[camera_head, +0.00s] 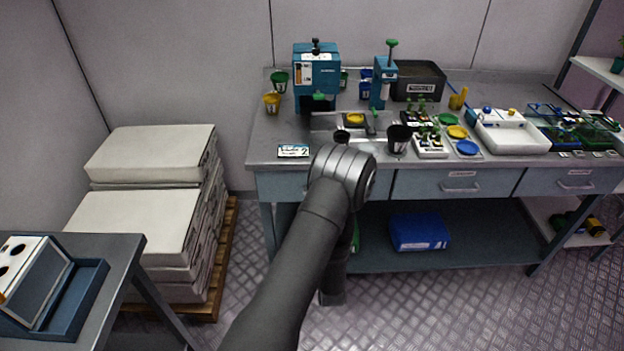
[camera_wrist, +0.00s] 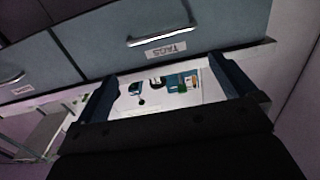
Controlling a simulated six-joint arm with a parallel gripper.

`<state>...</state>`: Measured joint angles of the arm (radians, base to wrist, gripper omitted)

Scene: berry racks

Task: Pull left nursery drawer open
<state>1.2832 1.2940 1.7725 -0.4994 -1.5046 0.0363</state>
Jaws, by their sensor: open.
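The left nursery drawer (camera_head: 282,187) is a blue-grey front at the left end of the bench; my arm covers most of it and its handle in the head view. In the wrist view, turned upside down, a blue-grey drawer front (camera_wrist: 205,25) carries a silver bar handle (camera_wrist: 162,38) and a label reading TAGS (camera_wrist: 167,51). The front looks flush, with no gap seen. My gripper (camera_wrist: 163,69) is open and empty, its two dark fingers apart. The handle lies ahead of the fingertips, within their spread, and no contact shows. My gripper is hidden in the head view.
Other drawers with handles (camera_head: 460,188) sit to the right. The benchtop (camera_head: 275,140) holds cups, trays, plants and a blue press (camera_head: 317,75). A blue bin (camera_head: 418,232) is on the lower shelf. Stacked white sacks (camera_head: 150,155) and a side table (camera_head: 110,255) stand left.

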